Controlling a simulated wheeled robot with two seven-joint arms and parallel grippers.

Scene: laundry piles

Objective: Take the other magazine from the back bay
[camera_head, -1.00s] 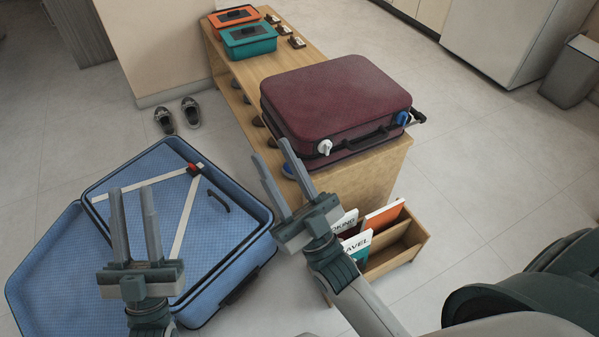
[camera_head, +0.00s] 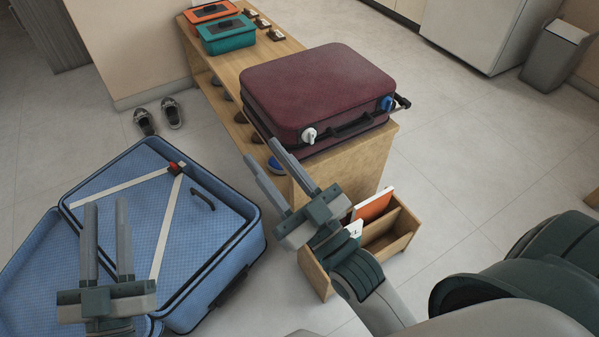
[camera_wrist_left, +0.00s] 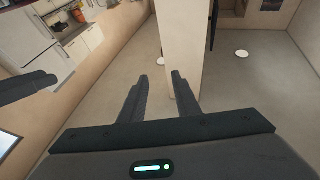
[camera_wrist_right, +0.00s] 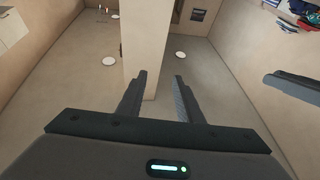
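A small wooden magazine rack (camera_head: 404,232) stands on the floor at the near end of the bench. An orange magazine with a white edge (camera_head: 373,205) leans in its far part. My left gripper (camera_head: 107,203) is open and empty over the blue suitcase. Both wrist views show empty, parted fingers and no magazine.
An open blue suitcase (camera_head: 225,240) lies on the floor at left. A closed maroon suitcase (camera_head: 318,88) lies on the wooden bench (camera_head: 345,170), with teal (camera_head: 227,35) and orange (camera_head: 208,12) boxes farther back.

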